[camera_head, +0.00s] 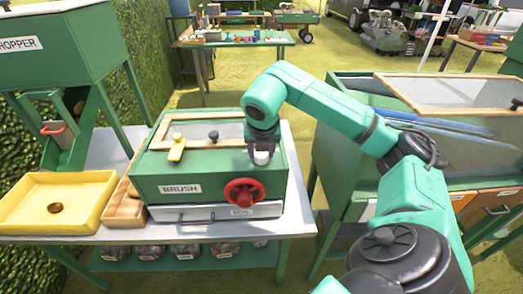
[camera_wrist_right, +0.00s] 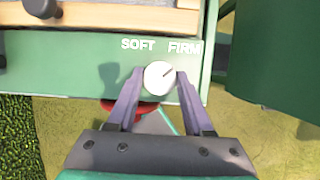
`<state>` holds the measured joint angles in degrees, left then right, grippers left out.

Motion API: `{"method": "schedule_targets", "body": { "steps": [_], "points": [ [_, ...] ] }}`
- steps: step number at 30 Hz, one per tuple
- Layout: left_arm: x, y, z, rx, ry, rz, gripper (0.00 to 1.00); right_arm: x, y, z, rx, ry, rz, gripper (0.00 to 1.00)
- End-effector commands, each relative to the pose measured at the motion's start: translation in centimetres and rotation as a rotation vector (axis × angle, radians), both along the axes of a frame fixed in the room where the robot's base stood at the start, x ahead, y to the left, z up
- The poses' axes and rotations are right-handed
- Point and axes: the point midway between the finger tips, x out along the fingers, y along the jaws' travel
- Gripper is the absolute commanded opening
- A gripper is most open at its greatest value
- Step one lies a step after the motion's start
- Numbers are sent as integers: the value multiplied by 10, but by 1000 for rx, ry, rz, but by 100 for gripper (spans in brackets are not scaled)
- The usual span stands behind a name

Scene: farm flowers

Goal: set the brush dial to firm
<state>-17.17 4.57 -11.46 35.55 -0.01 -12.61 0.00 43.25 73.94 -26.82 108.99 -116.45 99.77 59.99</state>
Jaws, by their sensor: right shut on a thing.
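The brush machine is a green box (camera_head: 220,187) with a BRUSH label, standing on a metal-topped table. Its round white dial (camera_head: 262,158) is on the top near the right end. In the right wrist view the dial (camera_wrist_right: 159,78) sits below the words SOFT and FIRM, and its dark mark points up and right, towards FIRM. My right gripper (camera_head: 262,148) is over the dial from above. In the right wrist view its two purple fingers (camera_wrist_right: 159,82) are shut on the dial's sides. My left gripper is not in view.
A red handwheel (camera_head: 244,191) and a drawer (camera_head: 215,212) are on the box's front. A yellow knob (camera_head: 176,149) and a dark knob (camera_head: 214,135) are on top. A yellow tray (camera_head: 85,192) stands left. A green cabinet (camera_head: 340,150) is close on the right.

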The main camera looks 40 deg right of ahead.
Motion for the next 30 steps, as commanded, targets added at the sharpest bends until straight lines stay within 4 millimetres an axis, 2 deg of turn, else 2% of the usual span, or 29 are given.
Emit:
{"method": "schedule_targets", "body": {
  "steps": [6,7,8,9,18,22,26,28,30],
  "points": [
    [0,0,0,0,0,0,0,1,-1,2,0,-5,-4,0],
    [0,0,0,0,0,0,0,1,-1,2,0,-5,-4,63],
    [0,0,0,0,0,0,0,1,-1,1,-1,-5,-3,74],
    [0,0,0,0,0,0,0,1,-1,1,-1,-5,-3,81],
    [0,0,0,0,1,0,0,0,0,1,0,-2,-1,81],
    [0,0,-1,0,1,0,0,-2,3,11,1,-4,0,81],
    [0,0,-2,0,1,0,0,-10,10,37,2,-9,2,81],
    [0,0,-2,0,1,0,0,-17,15,57,1,-9,3,81],
    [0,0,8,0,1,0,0,-23,19,82,1,-10,1,81]
  ]
}}
